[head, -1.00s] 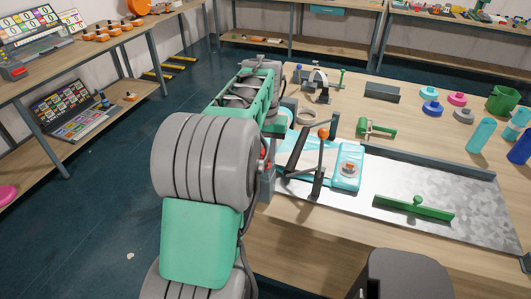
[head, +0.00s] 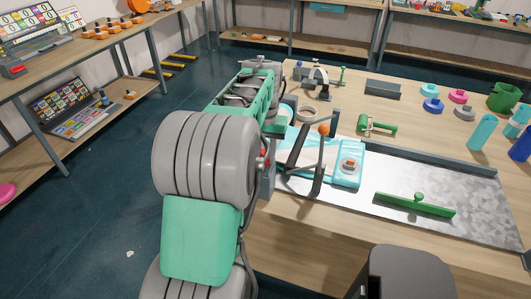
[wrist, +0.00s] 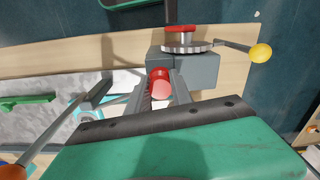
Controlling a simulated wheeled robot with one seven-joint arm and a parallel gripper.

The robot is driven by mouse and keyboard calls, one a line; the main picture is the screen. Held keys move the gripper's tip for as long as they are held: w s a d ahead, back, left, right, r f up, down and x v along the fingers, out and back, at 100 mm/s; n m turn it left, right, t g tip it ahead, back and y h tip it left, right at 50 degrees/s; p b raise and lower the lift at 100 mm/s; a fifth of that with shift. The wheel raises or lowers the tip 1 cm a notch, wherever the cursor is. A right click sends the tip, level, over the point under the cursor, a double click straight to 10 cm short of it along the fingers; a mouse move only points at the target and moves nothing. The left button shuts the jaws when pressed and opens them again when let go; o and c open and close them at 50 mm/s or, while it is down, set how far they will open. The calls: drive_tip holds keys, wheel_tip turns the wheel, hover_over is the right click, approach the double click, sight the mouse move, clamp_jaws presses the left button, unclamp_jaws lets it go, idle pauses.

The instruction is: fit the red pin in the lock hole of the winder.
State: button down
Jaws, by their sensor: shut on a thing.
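In the wrist view, my gripper (wrist: 161,98) is shut on the red pin (wrist: 161,86), which sits between its two grey fingers. The winder (wrist: 196,72) is just past the fingertips: a grey block with a toothed wheel (wrist: 186,47), a red ring (wrist: 180,29) and a crank ending in a yellow knob (wrist: 260,53). The pin's far end overlaps the block's near edge in the picture. The lock hole is not visible, so I cannot tell whether the pin is in it. In the head view my arm hides the gripper; part of the winder (head: 268,182) shows beside it.
An orange-knobbed lever (head: 323,131) stands beside a cyan-and-white piece (head: 347,172) on the metal plate (head: 470,185). A green bar (head: 415,205) lies on the plate. A green roller tool (head: 378,124) lies behind. The winder is near the table edge, with floor beyond.

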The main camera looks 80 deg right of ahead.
sight(265, 152)
drive_tip(key=shift+f, duration=0.15)
drive_tip(key=c, duration=1.1)
unclamp_jaws()
drive_tip(key=shift+o, duration=0.2)
drive_tip(key=shift+r+p, duration=2.7)
drive_tip(key=shift+r, duration=0.85)
drive_tip(key=shift+w, duration=0.1)
